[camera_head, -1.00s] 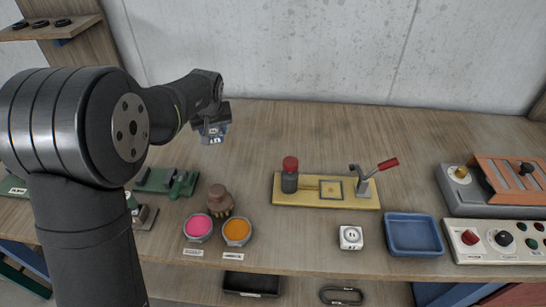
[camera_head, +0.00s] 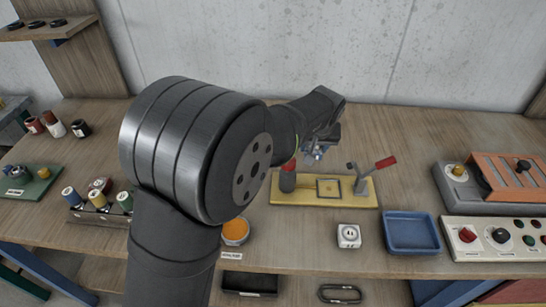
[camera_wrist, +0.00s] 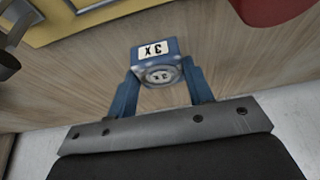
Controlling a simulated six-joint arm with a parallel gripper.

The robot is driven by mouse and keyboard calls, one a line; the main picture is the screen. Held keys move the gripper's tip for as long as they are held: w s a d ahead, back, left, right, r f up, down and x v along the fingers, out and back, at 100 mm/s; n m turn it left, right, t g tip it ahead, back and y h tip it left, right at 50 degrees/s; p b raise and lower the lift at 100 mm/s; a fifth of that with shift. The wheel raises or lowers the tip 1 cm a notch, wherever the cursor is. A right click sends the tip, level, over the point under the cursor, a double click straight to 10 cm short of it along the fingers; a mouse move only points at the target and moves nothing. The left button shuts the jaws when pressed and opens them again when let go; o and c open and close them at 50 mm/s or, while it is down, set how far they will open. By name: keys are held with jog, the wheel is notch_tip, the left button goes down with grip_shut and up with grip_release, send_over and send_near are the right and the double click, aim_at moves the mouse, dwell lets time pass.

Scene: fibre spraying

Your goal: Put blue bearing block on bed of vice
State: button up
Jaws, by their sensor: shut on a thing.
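A blue bearing block (camera_wrist: 157,50) with a white label reading upside down sits between the two blue fingers of my gripper (camera_wrist: 160,88) in the wrist view. My gripper is shut on it and holds it above the wooden bench. In the head view my gripper (camera_head: 318,153) is just behind and above a yellow plate (camera_head: 300,198). This plate carries a square pad (camera_head: 328,188), a red-capped dark cylinder (camera_head: 287,180) and a red-handled lever clamp (camera_head: 362,182). I cannot tell whether it is the vice. My arm hides part of the bench.
An orange cup (camera_head: 235,231), a white socket block (camera_head: 349,236) and a blue tray (camera_head: 411,232) stand near the front edge. A control box (camera_head: 500,240) is at the right. Several spools (camera_head: 98,198) and a green board (camera_head: 28,183) are at the left.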

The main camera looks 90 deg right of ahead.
jog(key=shift+f, duration=2.9)
jog(key=shift+f, duration=0.15)
jog(key=o, duration=1.2)
jog(key=shift+c, duration=0.2)
jog(key=v, duration=1.1)
jog(key=shift+r, duration=0.25)
jog(key=shift+o, duration=0.4)
jog(key=shift+a+r, duration=0.25)
jog(key=shift+r, duration=0.05)
